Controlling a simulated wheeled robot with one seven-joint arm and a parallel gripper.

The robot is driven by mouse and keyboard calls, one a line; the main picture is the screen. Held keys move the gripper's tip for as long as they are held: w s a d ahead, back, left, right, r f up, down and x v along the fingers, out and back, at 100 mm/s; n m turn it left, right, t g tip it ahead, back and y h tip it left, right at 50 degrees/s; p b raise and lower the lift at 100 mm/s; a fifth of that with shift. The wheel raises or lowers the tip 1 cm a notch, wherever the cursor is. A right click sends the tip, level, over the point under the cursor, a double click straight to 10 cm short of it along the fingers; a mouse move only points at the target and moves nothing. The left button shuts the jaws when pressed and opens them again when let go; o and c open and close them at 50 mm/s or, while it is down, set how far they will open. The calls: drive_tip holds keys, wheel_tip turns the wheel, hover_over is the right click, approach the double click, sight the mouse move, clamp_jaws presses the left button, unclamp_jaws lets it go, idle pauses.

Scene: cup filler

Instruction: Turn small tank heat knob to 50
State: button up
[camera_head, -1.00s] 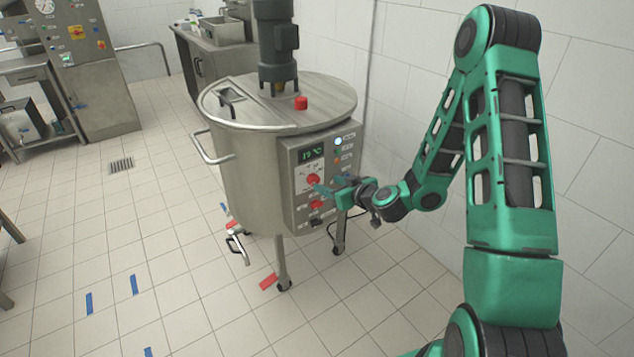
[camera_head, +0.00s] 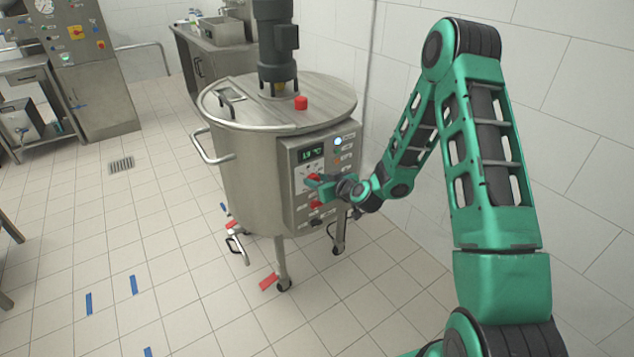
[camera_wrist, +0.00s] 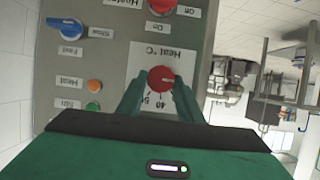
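The small tank (camera_head: 250,170) is a steel vessel with a control panel on its right front. The red heat knob (camera_wrist: 161,79) sits on a white plate marked "Heat °C", upside down in the wrist view, with 40 and 50 legible by it. My gripper (camera_head: 314,183) is at the panel in the head view. In the wrist view its two green fingers (camera_wrist: 160,84) are apart, one on each side of the knob. I cannot tell whether they touch it. The knob's pointer is not clear.
The panel also has a green display (camera_head: 311,154), another red knob (camera_wrist: 162,5), a blue switch (camera_wrist: 66,27), and orange (camera_wrist: 95,87) and green (camera_wrist: 92,106) buttons. A tiled wall stands close on the right. The floor at left is mostly open.

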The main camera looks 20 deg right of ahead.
drive_tip(key=c, duration=0.5)
drive_tip(key=shift+o, duration=0.3)
drive_tip(key=shift+d, duration=0.1)
